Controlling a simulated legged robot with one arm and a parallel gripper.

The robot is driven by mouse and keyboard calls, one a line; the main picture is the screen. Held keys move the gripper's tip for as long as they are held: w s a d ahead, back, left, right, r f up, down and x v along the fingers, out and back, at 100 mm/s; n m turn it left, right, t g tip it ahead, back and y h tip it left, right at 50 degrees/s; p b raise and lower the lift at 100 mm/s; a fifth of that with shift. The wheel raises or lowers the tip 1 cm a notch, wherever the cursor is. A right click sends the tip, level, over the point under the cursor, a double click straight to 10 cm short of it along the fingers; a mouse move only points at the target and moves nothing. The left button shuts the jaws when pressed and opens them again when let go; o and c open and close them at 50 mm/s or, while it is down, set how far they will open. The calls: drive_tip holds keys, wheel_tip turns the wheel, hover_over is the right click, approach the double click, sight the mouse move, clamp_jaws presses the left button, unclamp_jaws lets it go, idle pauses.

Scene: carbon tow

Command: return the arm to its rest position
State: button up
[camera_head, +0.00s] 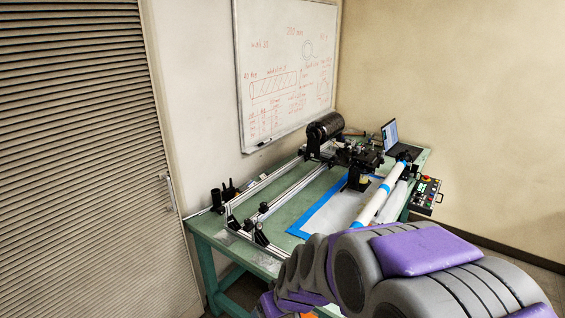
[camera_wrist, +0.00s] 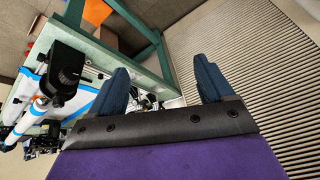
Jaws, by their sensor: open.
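My arm (camera_head: 400,262), grey with purple covers, reaches in from the lower right of the head view, in front of the green table (camera_head: 205,232). The arm's far end is at the lower middle of that view, and the fingers cannot be made out there. In the wrist view my gripper (camera_wrist: 162,80) shows two dark blue fingers, wide apart, with nothing between them. The green table frame (camera_wrist: 155,40) appears behind the fingers, with the slatted shutter to the right.
The table bears a winding rig with rails (camera_head: 285,195), a black spool (camera_head: 325,130), a white tube (camera_head: 380,195), a laptop (camera_head: 398,138) and a blue-edged white sheet (camera_head: 330,212). A control box (camera_head: 426,194) is at its right. A slatted shutter (camera_head: 80,160) stands left.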

drive_tip(key=s+d+r+m+g+h, duration=0.1)
drive_tip(key=s+d, duration=0.4)
drive_tip(key=s, duration=0.4)
drive_tip(key=s+d+r+m+g+h+b, duration=0.1)
drive_tip(key=s+d+m+g, duration=0.1)
drive_tip(key=s+d, duration=0.3)
drive_tip(key=s+d+r+m+g+h+b, duration=0.1)
drive_tip(key=s+d, duration=0.5)
drive_tip(key=s, duration=0.6)
drive_tip(key=shift+s+r+m+g, duration=0.4)
drive_tip(key=shift+m+g, duration=0.3)
drive_tip(key=shift+c, duration=0.2)
idle(0.9)
